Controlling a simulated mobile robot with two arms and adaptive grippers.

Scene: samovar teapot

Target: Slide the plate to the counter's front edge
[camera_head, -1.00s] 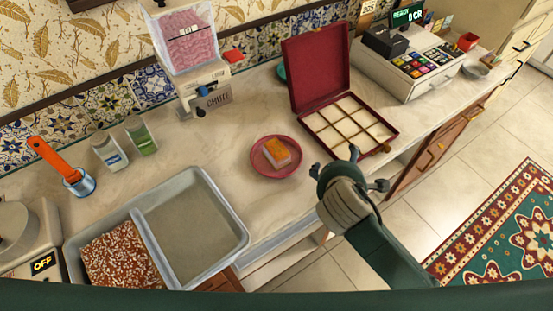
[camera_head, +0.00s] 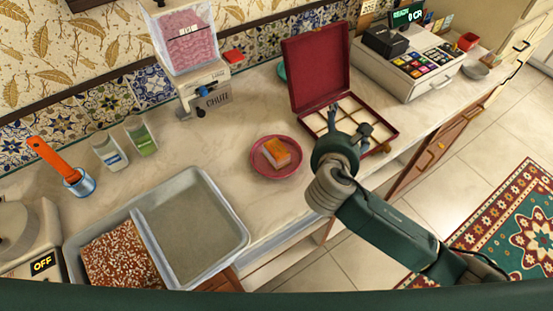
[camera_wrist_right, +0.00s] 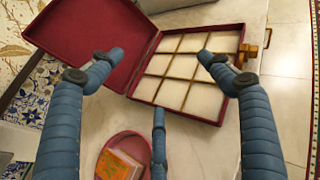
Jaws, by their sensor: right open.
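The pink-red plate (camera_head: 270,166) rests on the counter (camera_head: 215,151), left of the open box. An orange-topped pale block (camera_head: 276,152) sits on the plate. My right gripper (camera_head: 347,124) is open with its fingers spread over the box, right of the plate and apart from it. In the right wrist view the plate (camera_wrist_right: 113,144) shows at the bottom, partly hidden by a lower finger. The gripper (camera_wrist_right: 155,75) holds nothing there. My left gripper is not in view.
The maroon box (camera_head: 316,72) stands open, its empty compartments under my right gripper. A grey two-part tray (camera_head: 240,236) lies left along the front. A pink-filled dispenser (camera_head: 188,47) and a cash register (camera_head: 403,65) stand behind. Counter left of the plate is free.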

